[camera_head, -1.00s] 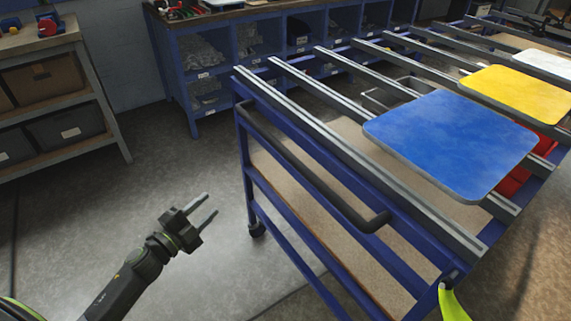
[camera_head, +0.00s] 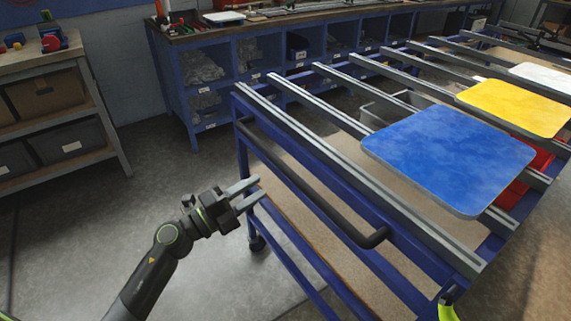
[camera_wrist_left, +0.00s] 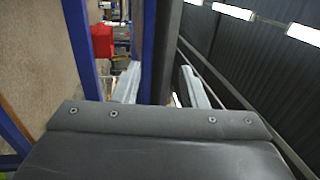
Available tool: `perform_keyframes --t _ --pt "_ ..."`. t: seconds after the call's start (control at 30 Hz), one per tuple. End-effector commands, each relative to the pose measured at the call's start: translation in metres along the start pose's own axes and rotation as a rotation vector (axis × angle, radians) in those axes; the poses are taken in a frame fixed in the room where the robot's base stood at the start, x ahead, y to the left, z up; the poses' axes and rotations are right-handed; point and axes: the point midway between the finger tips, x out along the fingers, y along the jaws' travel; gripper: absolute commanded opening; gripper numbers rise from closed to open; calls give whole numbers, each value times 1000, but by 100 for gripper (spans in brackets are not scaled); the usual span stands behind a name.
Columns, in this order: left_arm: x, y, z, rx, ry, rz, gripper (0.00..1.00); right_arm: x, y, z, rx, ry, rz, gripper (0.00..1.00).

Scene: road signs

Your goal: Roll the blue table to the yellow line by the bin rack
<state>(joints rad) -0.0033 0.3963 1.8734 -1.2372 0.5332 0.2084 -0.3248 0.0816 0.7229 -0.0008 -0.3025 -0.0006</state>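The blue table (camera_head: 375,250) is a blue-framed cart on castors with grey rails across its top. A black bar handle (camera_head: 310,185) runs along its left side. My left gripper (camera_head: 259,189) is open and empty at the left of the table, near the handle's far end. In the left wrist view its fingers (camera_wrist_left: 160,86) are apart, with the dark handle (camera_wrist_left: 166,45) and a blue frame post showing between them. I cannot tell how far beyond the fingertips the handle lies. The bin rack (camera_head: 225,75) stands at the back. No yellow line shows. My right gripper is out of view.
Blue (camera_head: 447,155), yellow (camera_head: 515,105) and white (camera_head: 543,76) panels lie on the rails. A wooden shelf (camera_head: 55,85) with bins stands at the left. Grey floor (camera_head: 75,230) is clear between shelf and table. A yellow-green piece (camera_head: 447,311) shows by the near corner.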

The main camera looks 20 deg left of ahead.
Motion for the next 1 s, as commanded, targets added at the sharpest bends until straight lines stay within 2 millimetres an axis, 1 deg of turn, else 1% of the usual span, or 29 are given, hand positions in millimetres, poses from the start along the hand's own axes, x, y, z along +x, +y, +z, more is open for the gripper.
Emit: perform_keyframes --t 0.03,0.2,0.3,0.4,0.6,0.87,0.9,1.0 --pt "14 -4 -1 -3 1 -5 39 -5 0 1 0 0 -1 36" --pt "50 -2 0 -4 0 -4 39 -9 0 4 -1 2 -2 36" --pt "68 -2 -1 -2 1 -3 39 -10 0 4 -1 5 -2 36" --pt "81 -1 0 -2 1 -2 39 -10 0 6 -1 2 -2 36" --pt "94 0 0 -1 1 0 39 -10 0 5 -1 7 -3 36" --pt "95 0 0 -1 1 1 39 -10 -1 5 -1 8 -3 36" --pt "95 0 0 -1 1 0 37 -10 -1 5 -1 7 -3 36" --pt "95 0 0 -1 0 1 24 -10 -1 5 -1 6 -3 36"
